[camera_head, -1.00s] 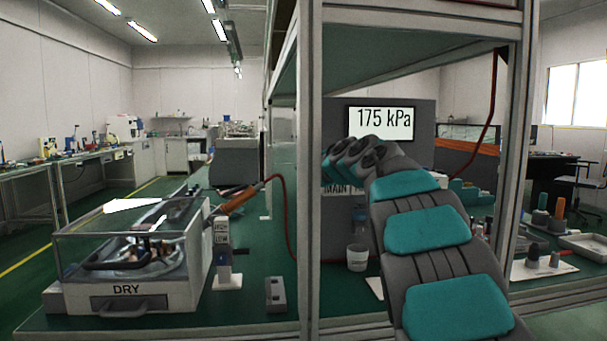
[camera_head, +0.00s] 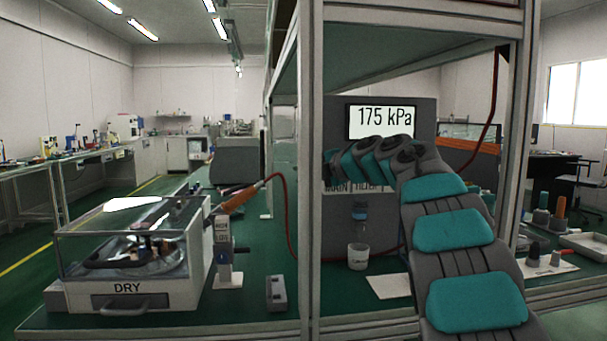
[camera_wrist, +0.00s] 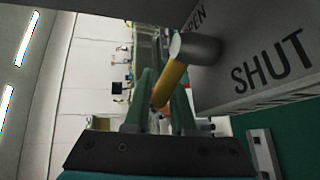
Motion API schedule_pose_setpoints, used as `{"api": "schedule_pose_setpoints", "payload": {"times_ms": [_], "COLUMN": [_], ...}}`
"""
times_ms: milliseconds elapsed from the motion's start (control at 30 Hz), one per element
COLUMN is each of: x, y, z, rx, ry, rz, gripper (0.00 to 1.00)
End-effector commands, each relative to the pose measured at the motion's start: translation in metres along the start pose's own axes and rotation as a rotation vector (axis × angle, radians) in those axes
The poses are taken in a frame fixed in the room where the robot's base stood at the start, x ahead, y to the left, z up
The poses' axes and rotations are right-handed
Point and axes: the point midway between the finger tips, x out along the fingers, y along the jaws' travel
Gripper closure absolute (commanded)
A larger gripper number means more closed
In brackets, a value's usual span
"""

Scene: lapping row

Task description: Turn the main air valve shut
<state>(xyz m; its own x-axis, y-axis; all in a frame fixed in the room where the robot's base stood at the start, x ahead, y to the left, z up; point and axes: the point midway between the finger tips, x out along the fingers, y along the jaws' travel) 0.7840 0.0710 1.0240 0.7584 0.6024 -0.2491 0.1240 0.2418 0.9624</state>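The main air valve shows in the wrist view as a yellow lever (camera_wrist: 172,82) on a round grey hub (camera_wrist: 195,47). The hub stands on a grey panel (camera_wrist: 225,75) lettered "SHUT", with part of "OPEN" at the top. My gripper (camera_wrist: 163,98) has its two dark green fingers on either side of the lever's outer part. Whether they press on it is unclear. In the head view my arm hides the valve and gripper; a cut-off "MAIN" label shows on the panel. The pressure display (camera_head: 381,122) above reads 175 kPa.
A frame post (camera_head: 310,200) stands left of my arm. A red hose (camera_head: 287,215) runs behind the post.

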Motion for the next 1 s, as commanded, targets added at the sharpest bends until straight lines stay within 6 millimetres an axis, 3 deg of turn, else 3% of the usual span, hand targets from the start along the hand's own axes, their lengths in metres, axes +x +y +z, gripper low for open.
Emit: {"api": "schedule_pose_setpoints", "payload": {"times_ms": [467, 900, 1000], "x": [0.001, 0.014, -0.001], "y": [-0.001, 0.002, 0.003], "z": [0.0, 0.012, 0.012], "rx": [0.004, 0.065, 0.066], "ry": [-0.011, -0.25, -0.26], "rz": [-0.003, -0.03, -0.028], "gripper": [0.7, 0.7, 0.7]}}
